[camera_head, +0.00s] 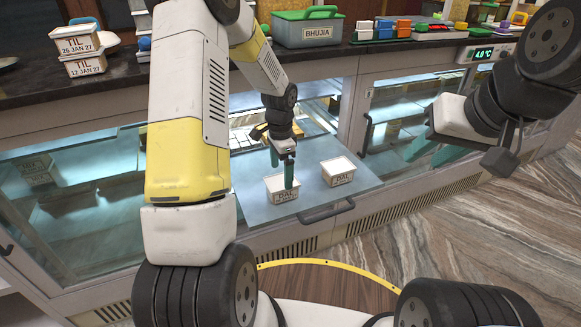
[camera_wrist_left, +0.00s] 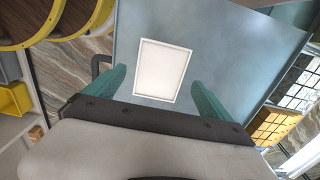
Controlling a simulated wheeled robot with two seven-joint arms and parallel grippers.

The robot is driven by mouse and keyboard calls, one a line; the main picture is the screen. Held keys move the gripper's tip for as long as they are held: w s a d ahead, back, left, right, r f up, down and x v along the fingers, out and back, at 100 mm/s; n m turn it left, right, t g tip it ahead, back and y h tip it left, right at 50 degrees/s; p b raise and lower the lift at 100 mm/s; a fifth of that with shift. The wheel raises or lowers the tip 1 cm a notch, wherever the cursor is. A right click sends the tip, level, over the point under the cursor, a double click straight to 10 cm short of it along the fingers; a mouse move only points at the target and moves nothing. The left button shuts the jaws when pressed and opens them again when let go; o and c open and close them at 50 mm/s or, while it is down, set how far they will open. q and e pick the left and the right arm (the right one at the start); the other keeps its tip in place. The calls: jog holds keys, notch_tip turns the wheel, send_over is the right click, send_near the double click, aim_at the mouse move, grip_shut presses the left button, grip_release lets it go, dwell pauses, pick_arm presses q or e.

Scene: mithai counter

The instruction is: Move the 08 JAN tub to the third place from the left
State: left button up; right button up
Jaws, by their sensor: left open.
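Two white tubs marked DAL stand on a pulled-out glass shelf (camera_head: 245,212) of the counter. The left tub (camera_head: 280,190) is below my left gripper (camera_head: 285,170), and the right tub (camera_head: 338,171) stands apart to its right. Their date lines are too small to read. My left gripper has teal fingers, points down and is open. In the left wrist view a white tub lid (camera_wrist_left: 162,71) lies between and beyond the open fingertips (camera_wrist_left: 160,85). My right gripper (camera_head: 430,150) is at the right, partly hidden by its own wrist.
Two stacked TIL tubs (camera_head: 80,50), 26 JAN over 12 JAN, stand on the dark countertop at left. A green-lidded BHUJIA box (camera_head: 308,28) and small coloured boxes (camera_head: 385,29) stand further right. The shelf has a front handle (camera_head: 327,211). Free shelf room lies left of the tubs.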

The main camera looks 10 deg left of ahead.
aim_at(282, 182)
pick_arm(q)
jog(key=s+r+n+t, duration=0.15)
jog(key=s+r, duration=0.25)
jog(key=r, duration=0.6)
jog(key=s+r+n+t, duration=0.1)
jog(key=s+r+n, duration=0.3)
jog(key=r, duration=0.6)
jog(key=s+d+r+n+t+h, duration=0.1)
jog(key=s+r+n+t, duration=0.1)
jog(key=s, duration=0.6)
jog(key=s+d+r+n+t+h, duration=0.1)
jog(key=s+r+n, duration=0.2)
jog(key=s, duration=0.5)
jog(key=shift+s+r+t, duration=0.15)
jog(key=shift+r+t, duration=0.2)
jog(key=shift+r, duration=0.55)
jog(key=shift+d, duration=0.1)
